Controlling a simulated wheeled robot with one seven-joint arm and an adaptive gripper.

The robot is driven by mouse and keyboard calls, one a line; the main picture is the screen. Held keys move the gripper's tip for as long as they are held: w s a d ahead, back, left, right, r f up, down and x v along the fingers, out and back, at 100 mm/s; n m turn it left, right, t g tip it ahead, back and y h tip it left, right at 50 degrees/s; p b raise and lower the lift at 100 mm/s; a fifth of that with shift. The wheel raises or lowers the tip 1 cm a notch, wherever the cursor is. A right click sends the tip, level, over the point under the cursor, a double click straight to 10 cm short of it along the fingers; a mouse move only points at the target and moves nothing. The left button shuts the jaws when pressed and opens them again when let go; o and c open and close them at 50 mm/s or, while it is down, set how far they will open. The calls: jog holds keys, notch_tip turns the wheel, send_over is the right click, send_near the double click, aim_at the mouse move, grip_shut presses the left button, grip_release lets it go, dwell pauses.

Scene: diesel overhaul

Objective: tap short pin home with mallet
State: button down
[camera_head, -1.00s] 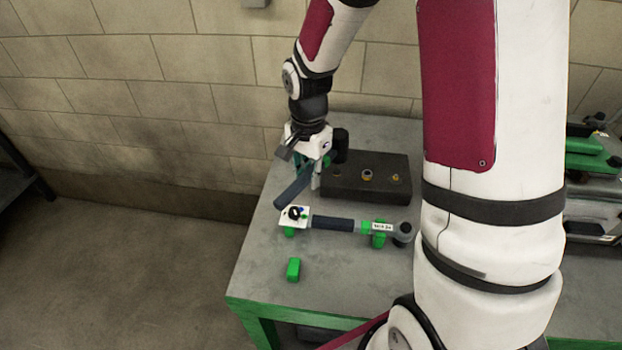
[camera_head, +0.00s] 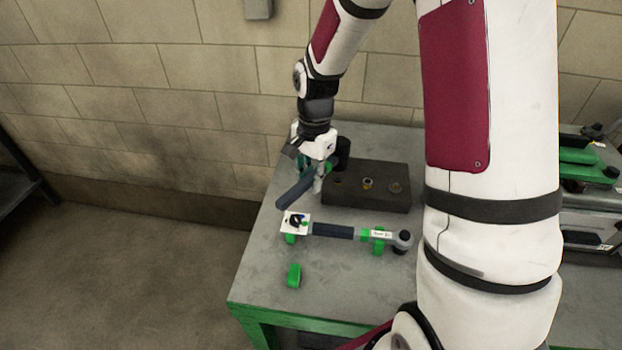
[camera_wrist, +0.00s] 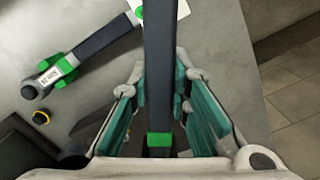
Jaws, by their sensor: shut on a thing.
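My gripper (camera_head: 316,183) is shut on the handle of the mallet (camera_head: 294,190) at the left end of the dark block (camera_head: 375,200). In the wrist view the mallet's dark handle with its green band (camera_wrist: 158,139) runs between the fingers (camera_wrist: 160,105). The black mallet head (camera_head: 343,152) shows just right of the gripper, near the block's back left corner. A small brass-coloured pin or fitting (camera_head: 367,184) stands mid-block, and a duller round one (camera_head: 395,187) is to its right. I cannot tell which is the short pin or how deep either sits.
A dark-handled wrench-like tool (camera_head: 333,230) with a white tag (camera_head: 295,223) lies on green rests in front of the block. A small green piece (camera_head: 294,275) is near the table's front left. Green equipment (camera_head: 590,165) stands at far right. The table's left edge is close.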

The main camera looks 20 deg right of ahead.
notch_tip(320, 180, down, 6)
jog(key=shift+w+f+b, duration=0.1)
jog(key=shift+f+b, duration=0.05)
jog(key=shift+b, duration=1.1)
jog(key=shift+r, duration=0.4)
notch_tip(320, 180, up, 7)
jog(key=p, duration=0.3)
jog(key=shift+f, duration=0.1)
